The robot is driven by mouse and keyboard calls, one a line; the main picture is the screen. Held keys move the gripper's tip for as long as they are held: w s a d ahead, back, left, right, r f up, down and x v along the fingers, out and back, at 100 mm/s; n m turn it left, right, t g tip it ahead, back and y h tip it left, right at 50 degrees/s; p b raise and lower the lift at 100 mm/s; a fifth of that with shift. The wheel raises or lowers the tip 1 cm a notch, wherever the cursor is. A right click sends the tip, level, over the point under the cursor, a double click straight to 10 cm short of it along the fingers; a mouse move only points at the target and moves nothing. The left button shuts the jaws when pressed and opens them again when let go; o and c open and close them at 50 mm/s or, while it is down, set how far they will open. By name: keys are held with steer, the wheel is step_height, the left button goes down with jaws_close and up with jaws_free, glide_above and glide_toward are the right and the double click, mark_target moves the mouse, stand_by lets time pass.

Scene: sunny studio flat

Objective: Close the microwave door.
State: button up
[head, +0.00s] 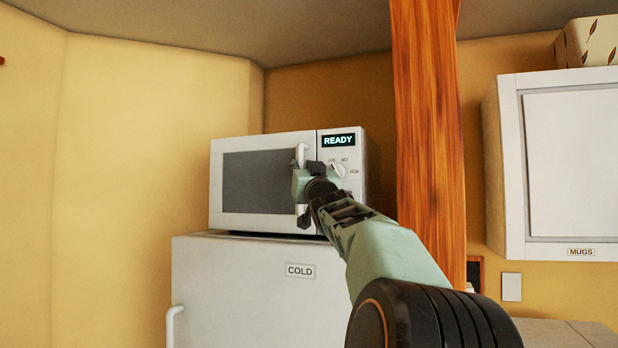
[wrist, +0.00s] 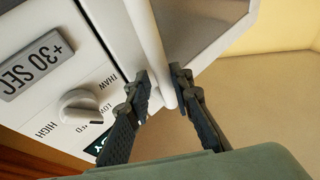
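The white microwave (head: 226,174) stands on top of the white fridge in the head view. Its door (head: 258,182), with a dark window, looks flush with the front or nearly so; a small gap cannot be ruled out. My gripper (head: 302,192) is at the door's vertical handle (head: 301,154) and hides part of it. In the wrist view the handle (wrist: 149,42) runs between the two fingertips of my gripper (wrist: 161,80). The fingers sit close on either side of it and appear shut on it. A dark seam parts the door from the control panel (wrist: 30,110).
The fridge (head: 235,285), labelled COLD, is below the microwave. A wooden post (head: 425,130) rises close to the right of the microwave and my arm. A white MUGS cabinet (head: 570,165) hangs farther right.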

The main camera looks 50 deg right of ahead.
steer(key=v, duration=1)
steer(key=shift+s+a, duration=0.15)
steer(key=shift+s, duration=0.1)
steer(key=w+a+f+n+y+b, duration=0.15)
steer(key=w+a+f+y, duration=0.25)
steer(key=w+a, duration=0.55)
steer(key=w+a+f+y+b, duration=0.3)
steer(key=w+a+f, duration=0.2)
steer(key=a, duration=1)
steer(key=w+a+f+n+y+b, duration=0.1)
steer(key=w+a+f+y+b, duration=0.25)
steer(key=w+a, duration=0.65)
steer(key=s+f+g+p, duration=0.6)
steer(key=s+f, duration=0.8)
steer(key=s, duration=0.2)
steer(key=s+a+f+n+g+y+p, duration=0.1)
steer(key=s+a+f+n+g+p, duration=0.1)
steer(key=s+f, duration=0.6)
steer(key=s+a+f+n+g+y+p, duration=0.1)
steer(key=s+a+f+g, duration=0.4)
steer(key=s, duration=1.1)
step_height(320, 180, down, 5)
steer(key=shift+s+a+r+n+p, duration=0.15)
steer(key=shift+a+r+n+p, duration=0.1)
steer(key=shift+a+n+p, duration=0.55)
